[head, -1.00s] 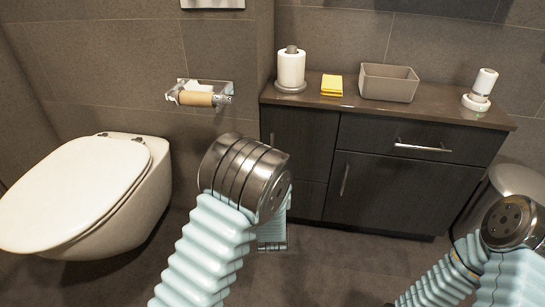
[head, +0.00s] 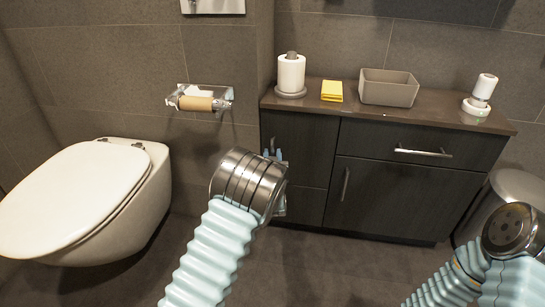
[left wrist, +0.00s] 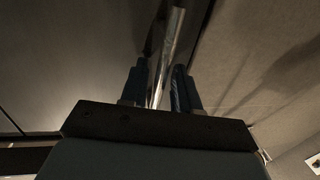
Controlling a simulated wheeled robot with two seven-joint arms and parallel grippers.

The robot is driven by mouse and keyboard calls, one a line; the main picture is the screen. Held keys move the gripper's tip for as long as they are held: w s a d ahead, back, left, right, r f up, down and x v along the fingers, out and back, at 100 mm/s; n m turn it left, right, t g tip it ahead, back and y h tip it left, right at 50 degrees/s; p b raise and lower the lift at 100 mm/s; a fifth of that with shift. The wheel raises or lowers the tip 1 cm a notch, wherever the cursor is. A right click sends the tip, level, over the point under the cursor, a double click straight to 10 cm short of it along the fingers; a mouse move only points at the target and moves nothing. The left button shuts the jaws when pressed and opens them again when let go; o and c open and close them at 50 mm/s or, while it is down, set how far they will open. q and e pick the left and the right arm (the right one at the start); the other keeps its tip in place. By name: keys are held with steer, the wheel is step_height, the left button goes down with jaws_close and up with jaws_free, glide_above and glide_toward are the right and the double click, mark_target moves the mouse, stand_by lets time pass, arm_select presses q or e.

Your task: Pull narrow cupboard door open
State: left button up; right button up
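The narrow cupboard door (head: 305,148) is the dark panel at the cabinet's left end, and it looks closed. Its small upright metal handle (head: 272,142) is near the door's left edge. My left gripper (head: 273,154) is at this handle, its blue fingertips just showing past my wrist. In the left wrist view the shiny handle bar (left wrist: 168,55) runs between the two fingers of my left gripper (left wrist: 160,88). The fingers stand apart, with a gap beside the bar. My right arm shows at the lower right, but its gripper is not in view.
The wide door (head: 400,195) with its upright handle and a drawer (head: 420,143) are to the right. A toilet (head: 85,195) is at left, a bin (head: 518,182) at right.

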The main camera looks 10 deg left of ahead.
arm_select(q)
jaws_close()
steer(key=shift+s, duration=0.1)
